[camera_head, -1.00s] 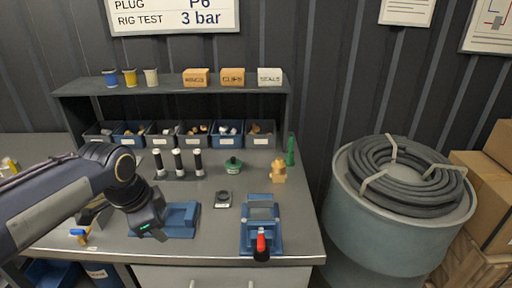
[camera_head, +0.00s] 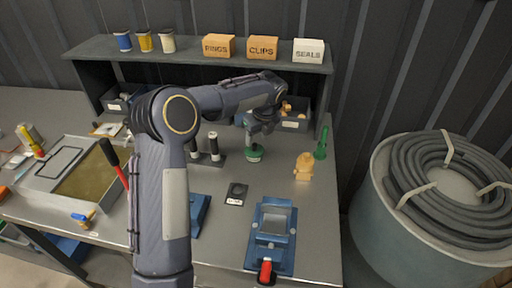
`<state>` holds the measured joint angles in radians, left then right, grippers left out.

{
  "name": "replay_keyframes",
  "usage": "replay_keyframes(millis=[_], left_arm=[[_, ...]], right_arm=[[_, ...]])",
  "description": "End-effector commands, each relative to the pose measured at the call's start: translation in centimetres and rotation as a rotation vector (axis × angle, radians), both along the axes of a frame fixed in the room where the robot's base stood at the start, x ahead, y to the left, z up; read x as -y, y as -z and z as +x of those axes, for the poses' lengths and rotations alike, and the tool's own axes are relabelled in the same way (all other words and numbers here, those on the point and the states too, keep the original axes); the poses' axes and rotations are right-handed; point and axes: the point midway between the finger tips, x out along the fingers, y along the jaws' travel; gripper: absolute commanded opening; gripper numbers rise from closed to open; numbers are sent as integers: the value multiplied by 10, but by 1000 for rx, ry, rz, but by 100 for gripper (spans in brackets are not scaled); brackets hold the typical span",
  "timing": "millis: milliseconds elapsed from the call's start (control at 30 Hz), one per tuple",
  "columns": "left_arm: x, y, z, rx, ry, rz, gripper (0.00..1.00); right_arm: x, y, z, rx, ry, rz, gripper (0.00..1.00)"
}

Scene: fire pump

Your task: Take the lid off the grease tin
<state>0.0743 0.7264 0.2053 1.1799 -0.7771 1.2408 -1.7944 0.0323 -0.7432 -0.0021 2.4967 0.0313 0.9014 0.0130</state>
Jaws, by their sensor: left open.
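The grease tin (camera_head: 254,154) is a small green round tin standing on the bench, behind the small dark gauge-like item. Its upper part, with the lid, is mostly hidden by my left gripper (camera_head: 256,140). My left gripper hangs just above the tin, pointing down, and is open. Whether its fingers touch the lid cannot be told. My left arm comes up from the bottom and bends to the right over the bench. My right gripper is not in view.
A black-handled rack (camera_head: 213,149) stands left of the tin. A tan fitting (camera_head: 304,166) and a green bottle (camera_head: 321,143) stand to its right. A blue vice (camera_head: 271,235) is at the front. Parts bins under the shelf (camera_head: 200,50) are close behind.

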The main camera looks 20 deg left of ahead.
Motion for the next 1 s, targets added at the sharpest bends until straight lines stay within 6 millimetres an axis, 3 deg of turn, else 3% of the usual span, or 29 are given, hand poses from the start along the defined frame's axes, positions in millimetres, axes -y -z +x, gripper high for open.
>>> replay_keyframes(millis=[200, 500, 800, 1000], left_arm=[[-9, 27, 5, -2, -2, 0, 43], [-10, 31, 5, 1, -3, 0, 42], [-10, 31, 5, 1, -3, 0, 2], [-10, 31, 5, 1, -3, 0, 0]], right_arm=[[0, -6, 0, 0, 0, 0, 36], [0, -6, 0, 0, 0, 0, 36], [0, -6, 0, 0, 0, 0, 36], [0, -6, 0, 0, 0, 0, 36]])
